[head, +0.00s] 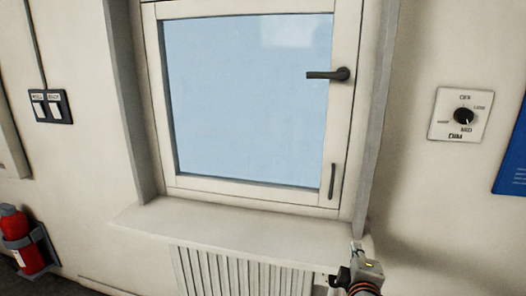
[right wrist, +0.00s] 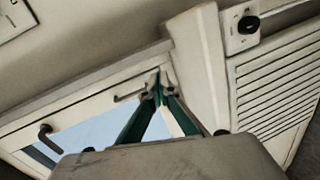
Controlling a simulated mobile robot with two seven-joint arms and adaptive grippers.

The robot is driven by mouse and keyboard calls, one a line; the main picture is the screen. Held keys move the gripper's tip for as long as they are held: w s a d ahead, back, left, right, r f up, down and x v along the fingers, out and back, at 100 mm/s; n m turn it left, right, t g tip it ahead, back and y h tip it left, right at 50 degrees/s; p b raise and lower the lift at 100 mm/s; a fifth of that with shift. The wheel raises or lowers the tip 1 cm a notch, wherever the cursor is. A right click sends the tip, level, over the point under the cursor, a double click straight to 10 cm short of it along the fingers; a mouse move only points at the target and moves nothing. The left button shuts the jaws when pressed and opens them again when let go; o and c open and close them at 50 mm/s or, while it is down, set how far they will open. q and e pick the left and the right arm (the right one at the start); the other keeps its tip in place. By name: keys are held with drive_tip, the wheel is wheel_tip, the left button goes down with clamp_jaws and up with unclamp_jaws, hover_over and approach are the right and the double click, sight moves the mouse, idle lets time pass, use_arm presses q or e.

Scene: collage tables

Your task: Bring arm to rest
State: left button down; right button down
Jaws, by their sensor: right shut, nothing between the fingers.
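My right gripper (head: 357,252) shows at the bottom right of the head view, in front of the right end of the window sill (head: 245,228). In the right wrist view its two green fingers (right wrist: 160,92) meet at the tips, shut with nothing between them. There the tips appear in front of the window frame's corner, near a small pull handle (right wrist: 130,96); I cannot tell whether they touch it. My left gripper is in neither view.
The window (head: 248,95) looks closed, with a dark lever handle (head: 328,75). A radiator (head: 240,272) is below the sill. A dial panel (head: 461,115) and blue board (head: 513,160) are at right, switches (head: 51,107) and a red extinguisher (head: 20,240) at left.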

drive_tip(key=s+d+f+m+g, duration=0.4)
drive_tip(key=s+f, duration=0.4)
drive_tip(key=s, duration=0.6)
drive_tip(key=s+d+f+m+g, duration=0.2)
drive_tip(key=s+d+f+g, duration=0.35)
drive_tip(key=s, duration=0.85)
drive_tip(key=w+a+f+m+t+y, duration=0.2)
drive_tip(key=a+f+t+y, duration=0.3)
drive_tip(key=a+f, duration=1.1)
drive_tip(key=shift+w+m+y, duration=0.2)
drive_tip(key=shift+m+y, duration=0.1)
drive_tip(key=shift+y, duration=0.9)
drive_tip(key=shift+w, duration=0.1)
